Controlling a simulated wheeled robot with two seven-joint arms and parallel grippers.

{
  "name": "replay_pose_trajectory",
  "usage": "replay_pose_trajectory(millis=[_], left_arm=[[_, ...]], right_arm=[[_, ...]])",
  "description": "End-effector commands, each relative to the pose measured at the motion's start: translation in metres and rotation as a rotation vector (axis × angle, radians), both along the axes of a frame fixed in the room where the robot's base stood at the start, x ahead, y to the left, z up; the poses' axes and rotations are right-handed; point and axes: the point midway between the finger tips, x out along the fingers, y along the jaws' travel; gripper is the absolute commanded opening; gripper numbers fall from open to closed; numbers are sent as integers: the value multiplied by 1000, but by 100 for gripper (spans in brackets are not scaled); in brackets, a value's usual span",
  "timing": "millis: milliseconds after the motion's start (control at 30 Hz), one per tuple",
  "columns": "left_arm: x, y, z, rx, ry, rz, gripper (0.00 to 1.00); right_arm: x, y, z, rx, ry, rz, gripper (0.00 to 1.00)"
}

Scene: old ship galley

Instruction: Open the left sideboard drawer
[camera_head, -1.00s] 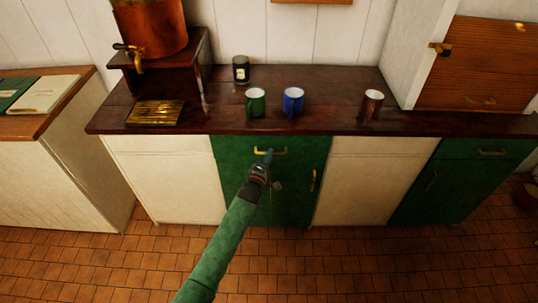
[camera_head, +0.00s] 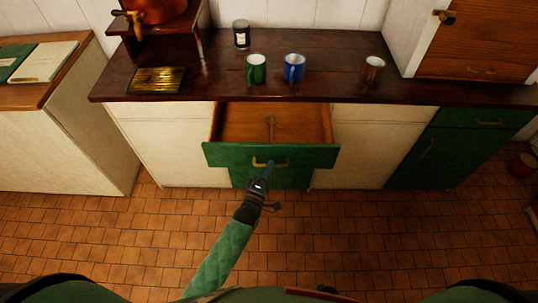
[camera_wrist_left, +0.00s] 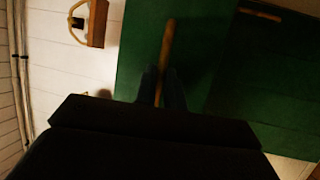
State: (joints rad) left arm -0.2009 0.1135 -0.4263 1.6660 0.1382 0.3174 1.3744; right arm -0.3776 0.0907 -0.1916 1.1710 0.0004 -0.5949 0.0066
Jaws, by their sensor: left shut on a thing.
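The left sideboard drawer (camera_head: 220,155) has a green front and a brown wooden inside. It stands pulled well out from under the dark counter. A long thin item (camera_head: 271,127) lies inside it; I cannot tell what it is. My left gripper (camera_head: 269,166) is shut on the brass drawer handle (camera_head: 257,163) at the middle of the front. In the left wrist view, the fingers (camera_wrist_left: 161,88) close around the handle bar (camera_wrist_left: 167,45) against the green front. My right gripper is not in view.
A green cupboard with a drawer (camera_head: 455,140) is at right. The tiled floor (camera_head: 390,240) in front is clear.

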Motion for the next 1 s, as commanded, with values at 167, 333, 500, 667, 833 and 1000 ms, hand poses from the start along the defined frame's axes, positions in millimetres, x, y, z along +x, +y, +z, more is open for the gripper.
replay_pose_trajectory(millis=[167, 333, 500, 667, 833, 1000], left_arm=[[-16, 0, -1, 0, 1, -1, 0], [-21, 0, -1, 1, 1, 0, 0], [-21, 0, -1, 1, 1, 0, 0], [-21, 0, -1, 0, 1, 0, 13], [-21, 0, -1, 0, 0, 0, 32], [-21, 0, 0, 0, 0, 0, 32]], right_arm=[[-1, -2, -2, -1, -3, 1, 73], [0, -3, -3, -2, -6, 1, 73], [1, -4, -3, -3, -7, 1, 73], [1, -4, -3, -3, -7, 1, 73], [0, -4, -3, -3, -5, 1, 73], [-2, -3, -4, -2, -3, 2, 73]])
